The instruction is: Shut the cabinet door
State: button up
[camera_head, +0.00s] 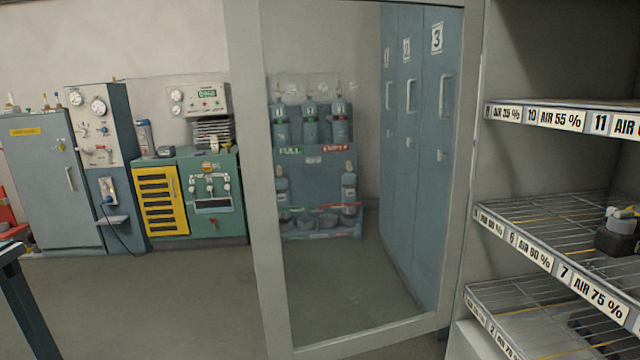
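The cabinet (545,55) stands at the right, its inside showing with several wire shelves bearing AIR % labels. Its door (262,200) is a grey frame around a clear pane, standing open to the left of the shelves. The door's right edge meets the cabinet's front edge; its left upright is nearest the middle of the picture. I see no handle on the door. The door's top runs out of the picture. My gripper is not in view, so its distance from the door cannot be told.
Through the pane show blue numbered lockers (420,150) and a bottle rack (315,180). A green and yellow machine (195,195) and a grey unit (45,185) stand at the back wall. A table edge (20,300) is at the lower left. The floor (170,310) between is clear.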

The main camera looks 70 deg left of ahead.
aim_at(242, 19)
jog(key=u, duration=1.85)
jog(key=i+j+u, duration=0.2)
jog(key=u, duration=0.2)
jog(key=i+j+u, duration=0.15)
jog(key=u, duration=0.3)
jog(key=i+u, duration=0.4)
jog(key=i+z, duration=0.1)
jog(key=i, duration=0.4)
jog(key=i+j+z, duration=0.1)
jog(key=i, duration=0.45)
jog(key=i+j+z, duration=0.1)
jog(key=i, duration=0.4)
jog(key=i+z, duration=0.7)
jog(key=i+j+z, duration=0.2)
jog(key=z, duration=0.15)
jog(key=i+z, duration=0.15)
jog(key=z, duration=2.55)
